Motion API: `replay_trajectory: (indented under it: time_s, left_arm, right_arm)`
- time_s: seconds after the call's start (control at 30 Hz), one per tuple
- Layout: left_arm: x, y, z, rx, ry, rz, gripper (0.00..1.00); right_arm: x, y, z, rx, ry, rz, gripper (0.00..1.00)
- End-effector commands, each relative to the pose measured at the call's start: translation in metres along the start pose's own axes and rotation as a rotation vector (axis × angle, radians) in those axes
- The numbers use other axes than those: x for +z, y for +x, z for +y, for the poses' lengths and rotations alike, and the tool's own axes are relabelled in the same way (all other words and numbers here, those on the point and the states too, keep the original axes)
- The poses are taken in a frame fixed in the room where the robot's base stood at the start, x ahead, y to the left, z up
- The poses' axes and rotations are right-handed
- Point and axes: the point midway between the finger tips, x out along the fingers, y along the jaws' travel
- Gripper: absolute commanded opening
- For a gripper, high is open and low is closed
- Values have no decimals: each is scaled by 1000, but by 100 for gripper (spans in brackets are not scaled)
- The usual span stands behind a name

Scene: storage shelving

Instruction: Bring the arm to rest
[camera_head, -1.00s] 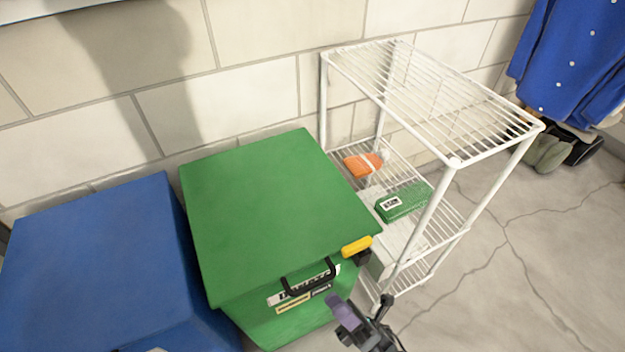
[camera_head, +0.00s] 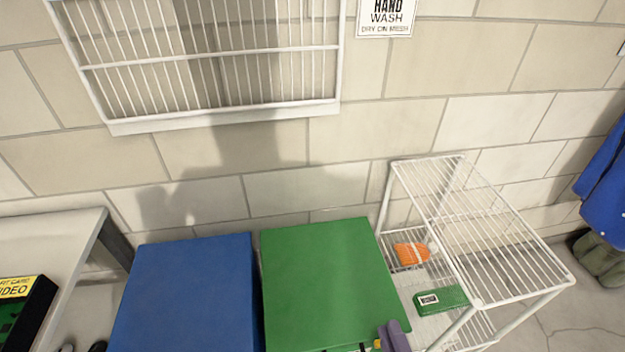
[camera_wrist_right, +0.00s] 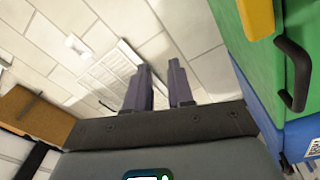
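My right gripper (camera_head: 394,336) shows at the bottom edge of the head view, in front of the green bin (camera_head: 325,275). Its two purple fingers point up. In the right wrist view the fingers (camera_wrist_right: 160,85) stand apart with nothing between them, so it is open and empty. My left gripper is not in view.
A blue bin (camera_head: 188,290) stands left of the green one. A white wire shelf (camera_head: 480,235) stands to the right, with an orange item (camera_head: 411,253) and a green box (camera_head: 441,299). A white wall rack (camera_head: 210,65) hangs above. A table (camera_head: 45,240) is at left.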

Motion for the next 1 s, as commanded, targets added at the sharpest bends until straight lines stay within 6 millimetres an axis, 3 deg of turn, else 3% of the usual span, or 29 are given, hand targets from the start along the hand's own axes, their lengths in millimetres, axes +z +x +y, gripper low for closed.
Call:
replay_trajectory:
  time_s: [0.03,0.27,0.5,0.77,0.83,1.0]
  left_arm:
    - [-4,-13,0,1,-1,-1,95]
    - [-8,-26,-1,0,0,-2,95]
    - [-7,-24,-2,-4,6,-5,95]
    - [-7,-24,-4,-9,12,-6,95]
    - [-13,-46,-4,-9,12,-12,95]
    - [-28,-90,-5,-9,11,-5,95]
  right_arm:
    - [2,-1,9,-77,71,-56,22]
    - [26,-33,-1,-410,413,-377,22]
    - [42,-91,-19,-634,702,-775,22]
    - [48,-160,-40,-735,926,-1232,22]
    - [37,-156,-16,-712,955,-1241,22]
    - [19,-152,23,-714,952,-1238,22]
